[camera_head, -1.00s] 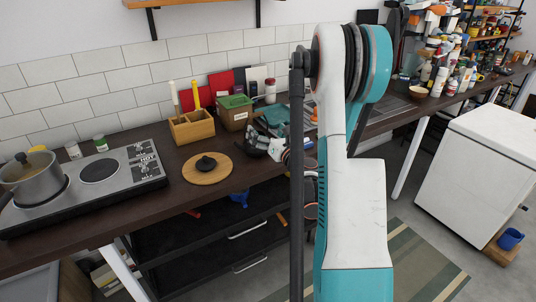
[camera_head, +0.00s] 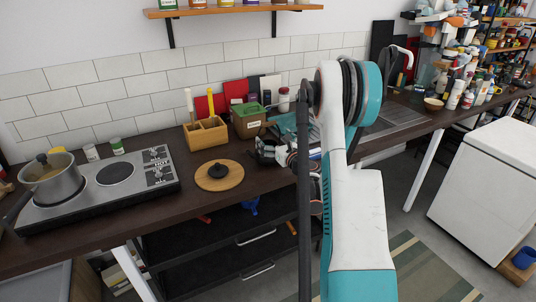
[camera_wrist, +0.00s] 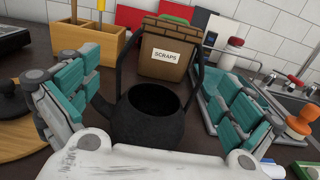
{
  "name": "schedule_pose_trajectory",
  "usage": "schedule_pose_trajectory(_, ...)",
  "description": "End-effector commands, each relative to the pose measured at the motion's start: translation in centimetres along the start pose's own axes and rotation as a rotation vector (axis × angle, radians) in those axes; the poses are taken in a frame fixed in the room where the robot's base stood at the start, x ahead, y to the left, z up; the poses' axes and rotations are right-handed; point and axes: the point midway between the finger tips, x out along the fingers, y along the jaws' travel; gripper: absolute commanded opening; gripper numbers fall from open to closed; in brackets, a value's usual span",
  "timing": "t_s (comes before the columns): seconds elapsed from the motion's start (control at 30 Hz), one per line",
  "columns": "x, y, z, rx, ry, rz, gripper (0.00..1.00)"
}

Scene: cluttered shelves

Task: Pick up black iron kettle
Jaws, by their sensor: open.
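The black iron kettle (camera_wrist: 150,112) is on the dark counter in the wrist view, with its round opening facing up and its tall loop handle rising at both sides. My gripper (camera_wrist: 152,95) is open, with one teal-padded finger on each side of the kettle. The lower front of the kettle is hidden behind my gripper's white palm. In the head view the kettle (camera_head: 265,150) is a small dark shape partly hidden by my gripper (camera_head: 284,154). I cannot tell whether the fingers touch it.
A scraps box (camera_wrist: 168,50) stands behind the kettle, and a wooden utensil holder (camera_head: 206,133) is to its left. A round board (camera_head: 219,178) with a small black lid-like object lies nearer. A hob with a pot (camera_head: 55,184) is at left. A sink (camera_wrist: 290,95) is at right.

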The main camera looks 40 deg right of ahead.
Motion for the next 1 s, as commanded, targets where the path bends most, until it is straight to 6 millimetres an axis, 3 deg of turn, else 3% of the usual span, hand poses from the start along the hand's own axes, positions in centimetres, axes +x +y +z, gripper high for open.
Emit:
schedule_pose_trajectory(0.3, 4.0, -0.3, 0.4, 0.0, 0.0, 0.002, 1.0)
schedule_pose_trajectory(0.63, 4.5, -0.4, 0.6, 0.001, 0.0, 0.0, 0.98)
schedule_pose_trajectory(1.0, 4.5, -0.4, 0.7, 0.001, 0.0, 0.001, 0.16)
